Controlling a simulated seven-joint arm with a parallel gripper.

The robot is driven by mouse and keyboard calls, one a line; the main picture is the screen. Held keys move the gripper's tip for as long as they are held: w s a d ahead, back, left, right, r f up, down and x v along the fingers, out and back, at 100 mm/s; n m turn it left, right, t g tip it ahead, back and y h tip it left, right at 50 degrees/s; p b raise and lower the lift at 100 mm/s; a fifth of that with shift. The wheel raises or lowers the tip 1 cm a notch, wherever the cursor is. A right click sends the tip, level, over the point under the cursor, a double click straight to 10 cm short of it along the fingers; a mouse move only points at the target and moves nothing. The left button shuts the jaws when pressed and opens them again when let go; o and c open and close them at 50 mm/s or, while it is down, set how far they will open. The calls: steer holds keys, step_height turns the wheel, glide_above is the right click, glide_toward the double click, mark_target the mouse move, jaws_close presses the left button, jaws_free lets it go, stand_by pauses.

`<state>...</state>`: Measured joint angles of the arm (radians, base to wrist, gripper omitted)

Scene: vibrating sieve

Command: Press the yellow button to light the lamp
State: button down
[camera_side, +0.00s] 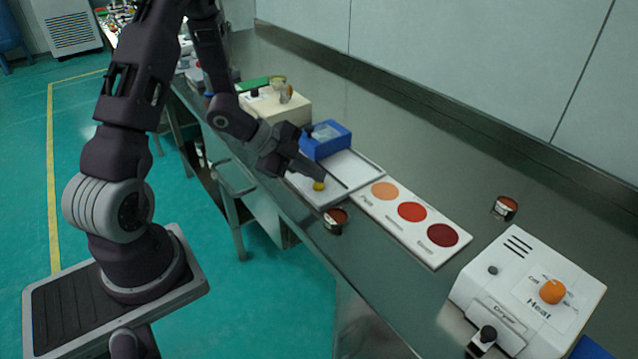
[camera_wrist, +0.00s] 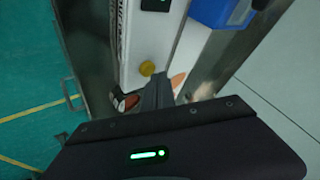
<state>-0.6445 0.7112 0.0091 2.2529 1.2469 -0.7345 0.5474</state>
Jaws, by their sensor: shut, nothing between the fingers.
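The yellow button (camera_side: 319,186) sits on a white panel (camera_side: 330,201) near the front edge of the bench. In the wrist view the yellow button (camera_wrist: 147,68) shows just beyond my fingertips. My gripper (camera_side: 322,179) is shut and empty, with its tips very close to the button in the side view. I cannot tell whether they touch it. A dark display with a small green light (camera_wrist: 158,3) shows on the panel at the top of the wrist view. I cannot make out a lamp for certain.
A blue box (camera_side: 327,139) stands behind the panel. A card with several coloured circles (camera_side: 398,217) lies to the right. Small dishes (camera_side: 335,220) (camera_side: 505,207) stand near the card. A white dryer (camera_side: 530,290) with an orange knob is at the lower right. A cream device (camera_side: 285,108) stands further back.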

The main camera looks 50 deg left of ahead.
mark_target(314, 185)
steer(key=shift+f, duration=0.45)
steer(key=shift+r, duration=0.5)
step_height(314, 185, up, 6)
stand_by(0.4)
stand_by(0.4)
